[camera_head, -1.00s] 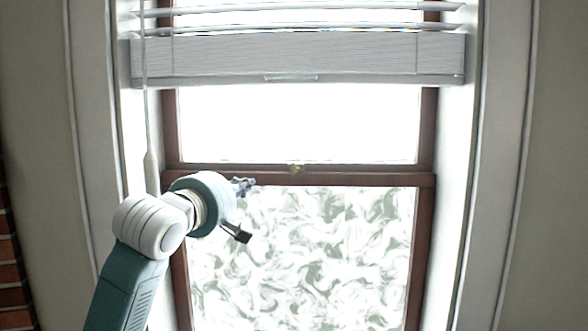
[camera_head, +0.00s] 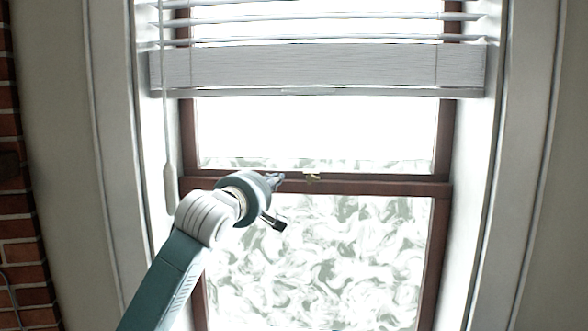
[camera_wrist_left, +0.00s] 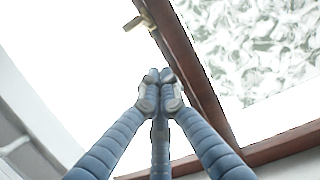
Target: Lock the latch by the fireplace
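The latch (camera_head: 313,177) is a small brass piece on the brown middle rail (camera_head: 375,187) of the window. In the left wrist view the latch (camera_wrist_left: 143,17) shows at the top, beyond my fingertips, with a short lever sticking out to the left. My left gripper (camera_head: 280,177) is just left of the latch, with a small visible gap. In the wrist view its blue fingers (camera_wrist_left: 160,77) come together at the tips, with nothing between them. The tips appear close to the brown rail; I cannot tell whether they touch it. My right gripper is not in view.
A white blind (camera_head: 315,67) hangs over the upper window. Its wand (camera_head: 170,188) hangs at the left, close to my left arm. White window casing (camera_head: 112,150) stands at both sides. Brick (camera_head: 18,205) lines the far left. The space right of the latch is clear.

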